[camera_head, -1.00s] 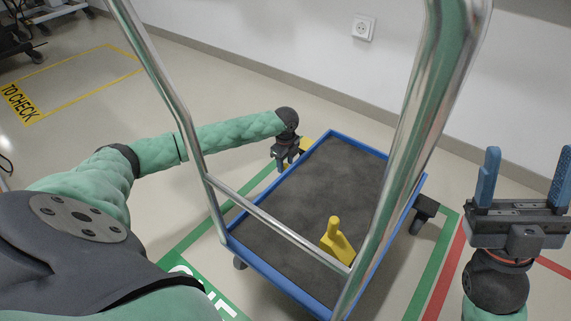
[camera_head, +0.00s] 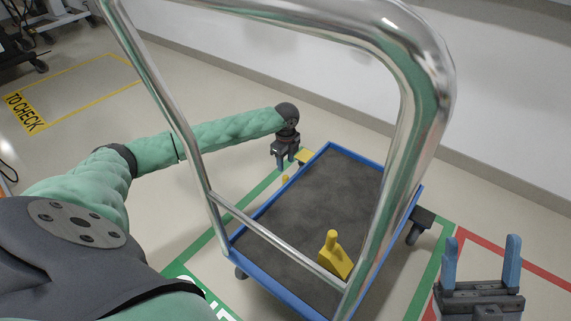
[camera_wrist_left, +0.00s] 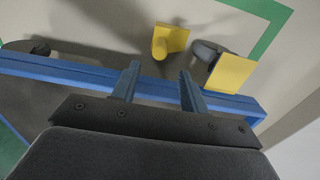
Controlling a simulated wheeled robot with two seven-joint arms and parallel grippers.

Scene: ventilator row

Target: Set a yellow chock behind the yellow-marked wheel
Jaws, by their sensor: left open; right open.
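A yellow chock (camera_wrist_left: 172,38) with a round-ended handle stands on the floor by the trolley's far-left corner; in the head view only a small part of it (camera_head: 286,178) shows. Beside it in the left wrist view is a grey wheel (camera_wrist_left: 206,49) with a yellow plate (camera_wrist_left: 232,72). A narrow gap seems to lie between them; contact is unclear. My left gripper (camera_head: 285,163) is open and empty above the trolley's blue edge, its fingers (camera_wrist_left: 159,74) apart from the chock. A second yellow chock (camera_head: 335,260) lies on the trolley deck. My right gripper (camera_head: 482,262) is open and empty at lower right.
The trolley has a blue rim (camera_head: 357,153), a dark mat (camera_head: 320,200) and a tall metal handle (camera_head: 418,110) rising in front of me. Another wheel (camera_head: 418,228) is at its right corner. Green floor lines surround it; a wall stands behind.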

